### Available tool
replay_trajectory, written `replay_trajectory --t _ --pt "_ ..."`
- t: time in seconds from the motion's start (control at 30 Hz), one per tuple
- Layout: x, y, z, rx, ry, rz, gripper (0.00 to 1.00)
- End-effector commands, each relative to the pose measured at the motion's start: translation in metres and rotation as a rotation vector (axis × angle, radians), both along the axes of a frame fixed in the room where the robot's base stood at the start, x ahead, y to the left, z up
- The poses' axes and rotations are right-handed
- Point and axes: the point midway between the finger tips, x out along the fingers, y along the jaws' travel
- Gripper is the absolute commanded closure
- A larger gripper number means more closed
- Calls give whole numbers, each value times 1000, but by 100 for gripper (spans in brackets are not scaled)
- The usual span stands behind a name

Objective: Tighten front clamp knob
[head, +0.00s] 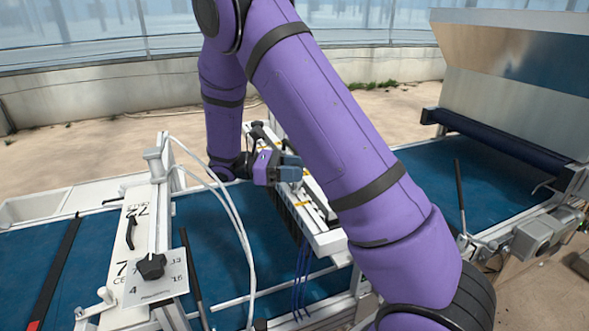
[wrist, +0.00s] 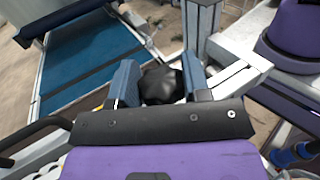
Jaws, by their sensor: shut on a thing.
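A black lobed clamp knob (wrist: 160,87) sits between the two blue fingers of my gripper (wrist: 159,78) in the wrist view. The fingers are shut on its sides. In the head view my gripper (head: 291,172) is at the white bar (head: 325,238) that spans the blue belt, and the gripped knob is hidden there. A second black knob (head: 151,265) stands on a numbered plate at the left, apart from my gripper. I cannot tell how tight either knob is.
The blue belt (head: 480,190) runs under the bar. A white panel (head: 127,255) with numbers and white hoses (head: 226,205) lie to the left. A metal hopper (head: 510,70) stands at the right. Blue cables (head: 303,275) hang below the bar.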

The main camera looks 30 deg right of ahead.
Motion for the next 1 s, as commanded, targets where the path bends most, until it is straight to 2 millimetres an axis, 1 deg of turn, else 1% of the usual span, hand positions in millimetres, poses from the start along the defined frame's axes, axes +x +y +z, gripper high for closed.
replay_trajectory --t 0.4,0.7,1.0 --pt "1 0 0 -2 -1 -384 80" --pt "1 1 0 -4 -3 -557 80" --pt "1 0 0 -4 -1 -670 80"
